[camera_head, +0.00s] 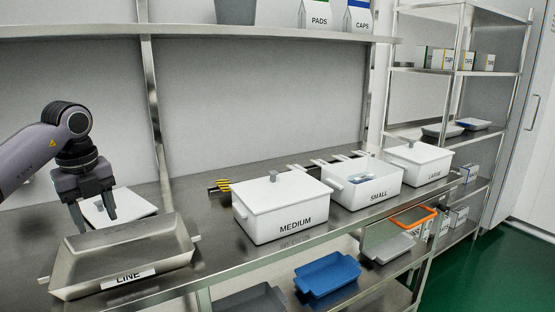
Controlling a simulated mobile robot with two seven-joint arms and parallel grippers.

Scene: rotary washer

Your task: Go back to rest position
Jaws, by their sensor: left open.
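My left gripper (94,216) comes in from the left and points down, its fingers apart and empty. It hangs above the back edge of the metal tray labelled LINE (165,228), in front of a white lid or box with a knob (136,206) that it partly hides. Whether the fingertips touch anything I cannot tell. My right gripper is not in view.
On the steel counter stand white boxes marked MEDIUM (262,218), lidded, SMALL (349,194), open, and LARGE (421,168), lidded. A shelf (200,27) runs above. Below are a blue tray (328,274) and an orange-rimmed tray (413,217). A rack (468,84) stands right.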

